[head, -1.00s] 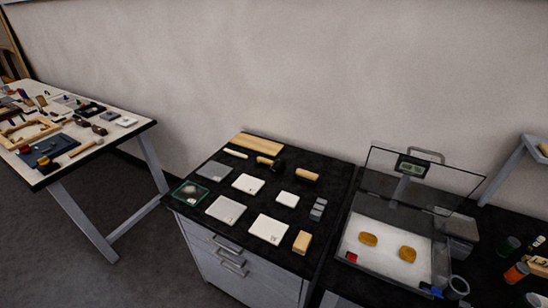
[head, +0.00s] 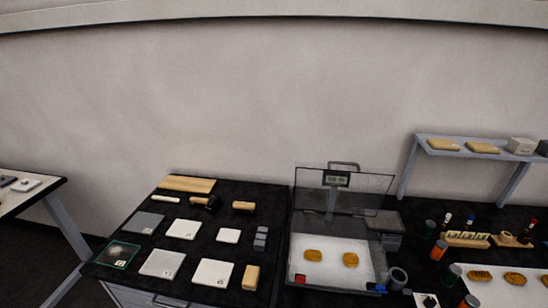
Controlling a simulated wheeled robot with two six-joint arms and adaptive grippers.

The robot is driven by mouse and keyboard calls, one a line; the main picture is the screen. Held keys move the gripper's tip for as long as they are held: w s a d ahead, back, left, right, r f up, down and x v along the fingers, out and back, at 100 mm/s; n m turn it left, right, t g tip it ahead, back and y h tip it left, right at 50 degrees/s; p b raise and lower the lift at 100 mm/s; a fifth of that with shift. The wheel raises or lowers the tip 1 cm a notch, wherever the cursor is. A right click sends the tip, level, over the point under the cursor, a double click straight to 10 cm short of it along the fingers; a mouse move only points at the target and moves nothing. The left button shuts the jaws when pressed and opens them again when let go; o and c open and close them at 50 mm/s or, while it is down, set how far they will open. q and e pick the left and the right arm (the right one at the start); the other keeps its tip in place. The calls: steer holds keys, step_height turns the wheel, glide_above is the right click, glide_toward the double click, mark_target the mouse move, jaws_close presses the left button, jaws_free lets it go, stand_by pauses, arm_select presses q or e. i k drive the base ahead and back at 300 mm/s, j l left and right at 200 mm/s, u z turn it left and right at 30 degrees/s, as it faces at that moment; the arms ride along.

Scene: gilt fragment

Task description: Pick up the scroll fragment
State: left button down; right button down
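Two golden-brown oval pieces, a left one (head: 313,255) and a right one (head: 350,260), lie apart on the white floor of a clear-walled box (head: 335,278). More pieces like them, one (head: 479,275) and another (head: 515,278), lie on a white surface at the lower right. These may be gilt fragments; at this size I cannot tell which one is the scroll fragment. Neither of my grippers is in view.
Left of the box, a black-topped cabinet (head: 205,210) holds pale and grey tiles, wooden blocks and a glass dish (head: 117,254). A shelf (head: 430,152) with blocks stands at the back right. Jars, including an orange one (head: 438,250), stand right of the box.

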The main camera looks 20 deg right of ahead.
mark_target(350, 259)
steer(key=z, duration=1.25)
steer(key=i+l+u, duration=0.3)
steer(key=u, duration=0.15)
